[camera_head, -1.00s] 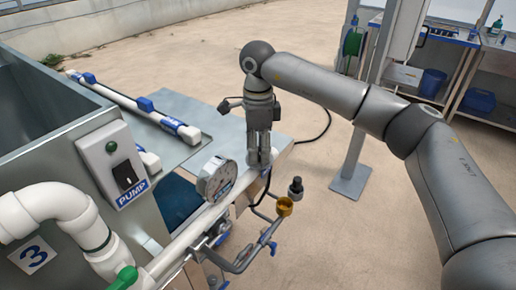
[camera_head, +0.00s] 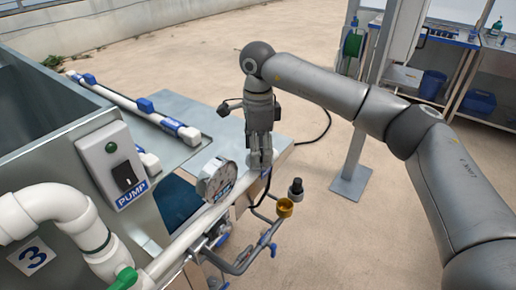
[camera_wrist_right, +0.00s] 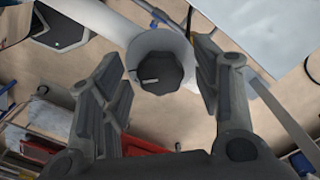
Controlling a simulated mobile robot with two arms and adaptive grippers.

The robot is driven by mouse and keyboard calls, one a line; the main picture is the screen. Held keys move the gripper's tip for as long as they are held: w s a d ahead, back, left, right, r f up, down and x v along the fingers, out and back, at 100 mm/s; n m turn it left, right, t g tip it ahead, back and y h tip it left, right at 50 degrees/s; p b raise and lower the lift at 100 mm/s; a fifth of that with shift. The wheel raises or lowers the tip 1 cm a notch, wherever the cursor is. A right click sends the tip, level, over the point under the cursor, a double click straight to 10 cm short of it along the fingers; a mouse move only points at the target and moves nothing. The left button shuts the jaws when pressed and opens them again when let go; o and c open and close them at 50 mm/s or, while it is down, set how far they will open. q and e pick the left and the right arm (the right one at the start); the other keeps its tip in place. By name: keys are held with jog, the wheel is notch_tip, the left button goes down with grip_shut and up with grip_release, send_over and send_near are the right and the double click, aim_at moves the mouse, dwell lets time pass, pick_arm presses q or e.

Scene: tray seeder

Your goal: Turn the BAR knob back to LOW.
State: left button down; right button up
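The dark round knob (camera_wrist_right: 164,74) shows in the right wrist view, set in the end of a pale round fitting (camera_wrist_right: 150,45). A short light mark lies on the left part of its face. No LOW lettering is readable. My right gripper (camera_wrist_right: 165,75) is open, with one finger on each side of the knob and a visible gap to both. In the head view my right gripper (camera_head: 261,165) points down at the far end of the pale pipe, beyond the pressure gauge (camera_head: 216,181). The knob is hidden there behind the fingers. My left gripper is not in view.
The pump switch box (camera_head: 113,165) and white pipes (camera_head: 60,212) stand left of the gauge. A brass cup (camera_head: 284,207) and a black knob-like part (camera_head: 296,188) stand right of the gripper. A metal post (camera_head: 352,165) rises farther right.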

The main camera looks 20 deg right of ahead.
jog(key=shift+r, duration=0.1)
notch_tip(320, 180, up, 12)
dwell(0.5)
